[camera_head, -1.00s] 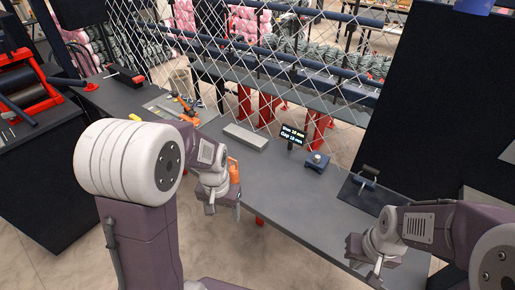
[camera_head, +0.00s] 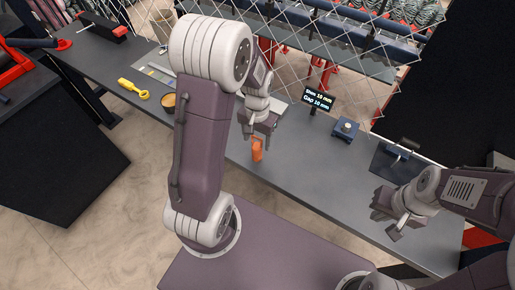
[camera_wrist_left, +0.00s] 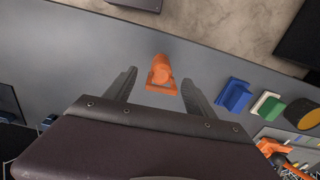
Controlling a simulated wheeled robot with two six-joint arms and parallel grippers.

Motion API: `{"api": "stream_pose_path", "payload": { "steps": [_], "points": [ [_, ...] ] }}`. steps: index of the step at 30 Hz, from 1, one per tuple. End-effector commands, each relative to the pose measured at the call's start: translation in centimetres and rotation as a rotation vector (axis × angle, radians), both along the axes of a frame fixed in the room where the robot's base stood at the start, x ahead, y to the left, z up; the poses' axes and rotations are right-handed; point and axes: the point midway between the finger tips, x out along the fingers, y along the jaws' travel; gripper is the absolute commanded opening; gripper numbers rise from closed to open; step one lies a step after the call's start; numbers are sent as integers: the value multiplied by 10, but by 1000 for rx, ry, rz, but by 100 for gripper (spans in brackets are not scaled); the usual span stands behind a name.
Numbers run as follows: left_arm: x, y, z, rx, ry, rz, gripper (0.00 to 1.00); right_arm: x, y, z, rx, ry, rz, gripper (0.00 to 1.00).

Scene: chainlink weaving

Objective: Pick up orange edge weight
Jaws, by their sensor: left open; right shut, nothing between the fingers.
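The orange edge weight (camera_head: 257,149) stands on the grey bench near its front edge. In the left wrist view the orange edge weight (camera_wrist_left: 162,72) lies ahead of the fingertips, between their lines, with a triangular base and a rounded body. My left gripper (camera_head: 258,130) is just above it in the head view. In the left wrist view my left gripper (camera_wrist_left: 160,82) is open, with nothing between its fingers. My right gripper (camera_head: 388,222) is shut and empty over the right part of the bench.
Blue (camera_wrist_left: 234,95) and green (camera_wrist_left: 266,105) blocks stand to the right in the left wrist view. A small display (camera_head: 318,98), a blue knobbed block (camera_head: 346,129) and a black plate (camera_head: 398,160) sit along the bench. The chainlink mesh (camera_head: 290,35) hangs behind.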

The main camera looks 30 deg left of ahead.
Motion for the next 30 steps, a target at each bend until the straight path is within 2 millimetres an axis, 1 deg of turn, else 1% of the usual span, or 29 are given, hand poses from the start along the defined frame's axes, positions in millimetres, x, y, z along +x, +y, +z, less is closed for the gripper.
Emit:
{"api": "stream_pose_path", "payload": {
  "steps": [5,9,12,15,20,23,24,26,27,30],
  "points": [
    [-1,0,-8,0,2,0,64,0,0,3,0,0,0,0],
    [-4,0,-34,-1,7,0,64,0,0,10,0,0,0,0],
    [-2,0,-49,0,3,0,64,0,0,9,0,0,0,0],
    [-2,0,-54,0,0,0,64,0,0,9,0,0,0,0],
    [-1,0,-54,0,-2,0,64,0,0,9,0,0,0,0],
    [-1,0,-54,0,-2,0,39,0,0,9,0,0,0,0],
    [-1,0,-54,0,-1,0,27,0,0,9,0,0,0,0],
    [-1,0,-54,0,-1,0,11,0,0,9,0,0,0,0],
    [-1,0,-54,0,-2,0,0,0,0,9,0,0,0,0],
    [-1,0,-54,0,-2,0,0,0,0,9,0,0,0,0]
  ]
}}
